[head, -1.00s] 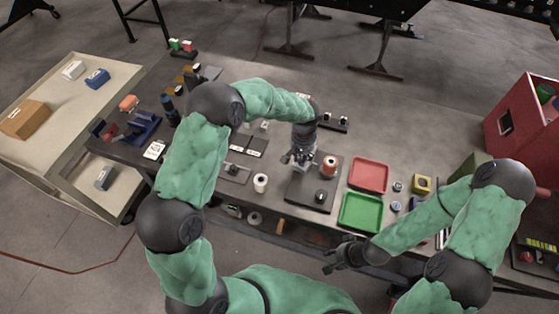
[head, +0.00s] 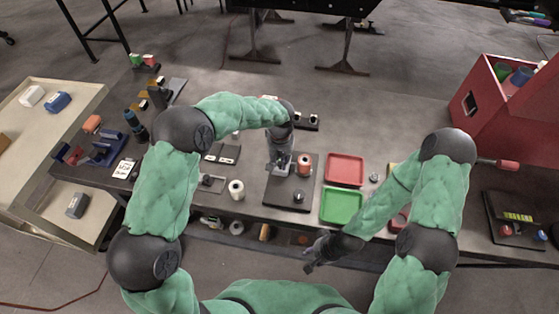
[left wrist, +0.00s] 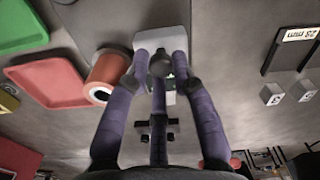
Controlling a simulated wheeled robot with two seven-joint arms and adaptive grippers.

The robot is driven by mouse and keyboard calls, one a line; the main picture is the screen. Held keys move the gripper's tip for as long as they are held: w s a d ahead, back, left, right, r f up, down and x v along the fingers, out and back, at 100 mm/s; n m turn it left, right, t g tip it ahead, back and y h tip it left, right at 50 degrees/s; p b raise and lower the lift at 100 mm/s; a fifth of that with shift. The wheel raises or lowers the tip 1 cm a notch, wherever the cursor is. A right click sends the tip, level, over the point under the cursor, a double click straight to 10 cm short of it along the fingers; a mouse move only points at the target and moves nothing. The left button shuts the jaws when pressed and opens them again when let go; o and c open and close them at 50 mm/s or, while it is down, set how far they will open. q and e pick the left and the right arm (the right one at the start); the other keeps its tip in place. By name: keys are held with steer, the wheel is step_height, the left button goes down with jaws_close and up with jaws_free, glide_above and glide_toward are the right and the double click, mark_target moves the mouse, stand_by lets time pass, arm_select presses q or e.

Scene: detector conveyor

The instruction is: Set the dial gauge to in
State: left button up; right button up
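My left gripper (head: 281,162) hangs over the left part of a dark plate (head: 277,196), beside a red-orange spool (head: 304,166). In the left wrist view its fingers (left wrist: 160,62) are spread apart on both sides of a dark round knob at a light grey block (left wrist: 147,38). I cannot tell whether they touch it, or whether this is the dial gauge; no dial face is readable. The spool (left wrist: 104,76) lies just left of the fingers there. My right gripper (head: 317,252) is empty in front of the table edge; its finger opening is unclear.
A red tray (head: 345,170) and a green tray (head: 341,206) lie right of the plate. A black knob (head: 298,196) sits on the plate's front. A white roll (head: 236,189) stands to the left. A red bin (head: 490,105) is at the right. Bare table lies behind the trays.

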arm_select(q)
steer(key=shift+o, duration=1)
steer(key=shift+r, duration=0.1)
step_height(320, 180, up, 12)
